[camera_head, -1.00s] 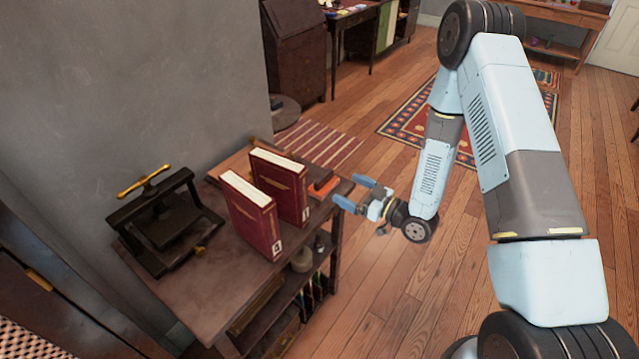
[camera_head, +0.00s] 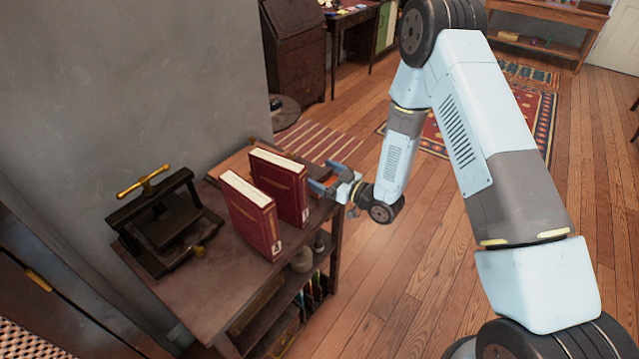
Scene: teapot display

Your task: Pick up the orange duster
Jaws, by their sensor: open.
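The orange duster (camera_head: 328,180) lies on the wooden table (camera_head: 185,280) near its right end, beside the red books. Only a small part of it shows, as my gripper covers the rest. My gripper (camera_head: 322,177) is open at the table's right edge. Its two blue fingers point left and appear one on each side of the duster. I cannot tell whether they touch it.
Two upright red books, the right one (camera_head: 283,185) and the left one (camera_head: 250,214), stand just left of the gripper. A black press (camera_head: 165,220) stands at the table's left end by the grey wall.

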